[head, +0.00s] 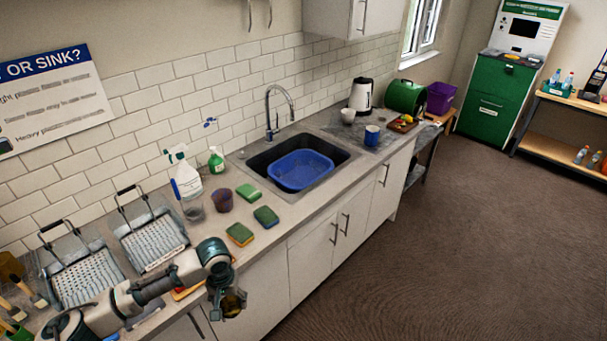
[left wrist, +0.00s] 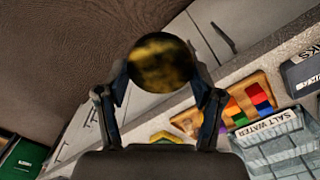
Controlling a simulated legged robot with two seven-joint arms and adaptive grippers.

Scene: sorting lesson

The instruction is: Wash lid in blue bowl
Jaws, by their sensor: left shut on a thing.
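The blue bowl (head: 302,169) is a ribbed oval basin sitting in the dark sink in the head view. My left gripper (head: 228,298) is low in front of the counter's front edge, well to the left of the bowl and nearer me. It is shut on a round lid (head: 234,303), dark-rimmed with a mottled yellow-brown face. The left wrist view shows the lid (left wrist: 160,62) between the two fingertips. Part of the lid is hidden by the gripper in the head view. My right gripper is in neither view.
Several sponges (head: 266,216), a dark cup (head: 222,200), a spray bottle (head: 188,182) and a green soap bottle (head: 216,161) stand left of the sink. A faucet (head: 269,110) rises behind the bowl. The left wrist view shows a "SALT WATER" tray (left wrist: 265,130) and coloured blocks (left wrist: 258,95).

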